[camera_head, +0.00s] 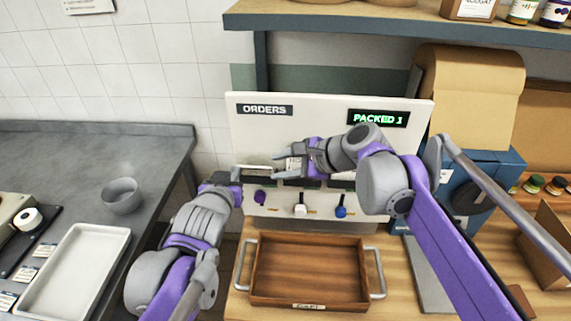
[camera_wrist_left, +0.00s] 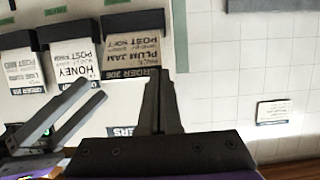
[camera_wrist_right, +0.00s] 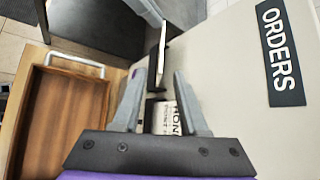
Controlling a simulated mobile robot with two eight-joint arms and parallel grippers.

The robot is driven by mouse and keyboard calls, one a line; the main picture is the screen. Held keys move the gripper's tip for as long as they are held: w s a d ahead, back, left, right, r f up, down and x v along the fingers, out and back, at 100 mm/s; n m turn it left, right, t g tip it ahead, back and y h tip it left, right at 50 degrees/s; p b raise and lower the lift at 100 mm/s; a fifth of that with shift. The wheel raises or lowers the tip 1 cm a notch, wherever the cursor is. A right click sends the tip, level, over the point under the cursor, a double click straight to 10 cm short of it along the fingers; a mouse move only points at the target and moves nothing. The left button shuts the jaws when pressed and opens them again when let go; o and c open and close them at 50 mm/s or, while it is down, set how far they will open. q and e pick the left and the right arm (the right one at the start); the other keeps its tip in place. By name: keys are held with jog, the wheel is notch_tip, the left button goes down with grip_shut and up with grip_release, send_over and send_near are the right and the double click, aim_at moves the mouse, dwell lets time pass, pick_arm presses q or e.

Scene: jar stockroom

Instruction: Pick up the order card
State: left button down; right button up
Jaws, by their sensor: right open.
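The orders board (camera_head: 330,110) carries several order cards in dark holders. The plum jam card (camera_wrist_left: 133,52), the honey card (camera_wrist_left: 75,65) and a third card (camera_wrist_left: 22,68) show upside down in the left wrist view. My right gripper (camera_head: 277,165) is open in front of the board, by the middle holder. In the right wrist view, part of the honey card (camera_wrist_right: 163,118) shows between its fingers, with no clear grip on it. My left gripper (camera_head: 236,175) has its fingers together at the board's left edge, near the plum jam card, with nothing visible held.
A wooden tray with handles (camera_head: 308,270) lies on the bench below the board. Purple, white and blue knobs (camera_head: 300,211) sit under the cards. A grey counter (camera_head: 80,160) with a bowl (camera_head: 121,195) stands left. A shelf (camera_head: 400,28) runs above; a green sign reads PACKED 1 (camera_head: 378,118).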

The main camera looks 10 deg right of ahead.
aim_at(242, 174)
jog(key=x, duration=1)
jog(key=shift+w+a+f, duration=0.2)
jog(key=shift+w, duration=0.05)
grip_shut()
pick_arm(q)
jog(key=shift+r, duration=0.6)
jog(key=shift+s, duration=0.1)
